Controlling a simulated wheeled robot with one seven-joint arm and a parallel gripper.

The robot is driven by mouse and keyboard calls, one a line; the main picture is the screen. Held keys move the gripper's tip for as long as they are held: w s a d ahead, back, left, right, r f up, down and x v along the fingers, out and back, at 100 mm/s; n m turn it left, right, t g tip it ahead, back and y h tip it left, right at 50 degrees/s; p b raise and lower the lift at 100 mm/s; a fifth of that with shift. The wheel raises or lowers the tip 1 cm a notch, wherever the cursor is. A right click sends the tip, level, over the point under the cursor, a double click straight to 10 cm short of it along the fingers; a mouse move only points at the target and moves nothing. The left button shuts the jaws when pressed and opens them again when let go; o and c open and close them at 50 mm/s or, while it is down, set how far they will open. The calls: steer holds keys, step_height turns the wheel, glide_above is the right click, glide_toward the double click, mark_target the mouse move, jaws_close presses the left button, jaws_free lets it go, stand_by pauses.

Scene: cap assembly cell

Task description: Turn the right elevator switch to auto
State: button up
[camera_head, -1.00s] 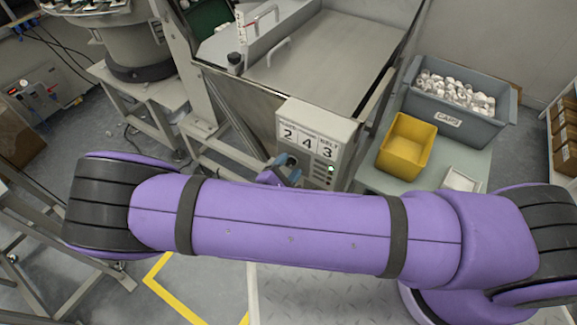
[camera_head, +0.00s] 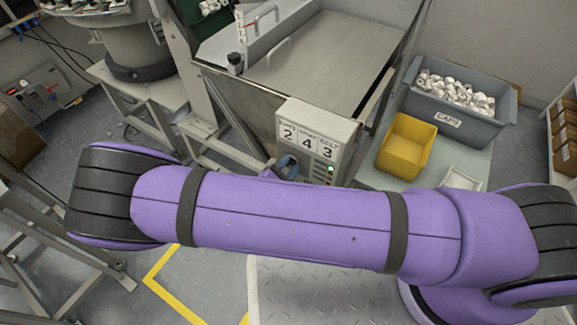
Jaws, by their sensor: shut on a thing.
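The grey control box (camera_head: 320,134) stands at the front of the metal hopper machine. Its face carries labels with the numbers 2, 4 and 3, and a green lit button (camera_head: 331,169) low on the right. My gripper (camera_head: 287,168) is at the lower left of the box face, just above my purple arm. Only a small blue-grey part of it shows. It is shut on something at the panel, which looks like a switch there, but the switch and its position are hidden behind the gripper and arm.
A grey bin of white caps (camera_head: 462,118) and a yellow bin (camera_head: 406,145) stand on the table at right. A round feeder (camera_head: 135,45) on a stand is at upper left. My arm spans the foreground, close below the box.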

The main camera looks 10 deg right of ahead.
steer(key=n, duration=0.4)
steer(key=shift+w+a+n, duration=0.1)
steer(key=shift+a+n, duration=0.05)
steer(key=shift+n, duration=1.45)
steer(key=o, duration=0.9)
steer(key=v, duration=1)
steer(key=shift+s+a, duration=0.3)
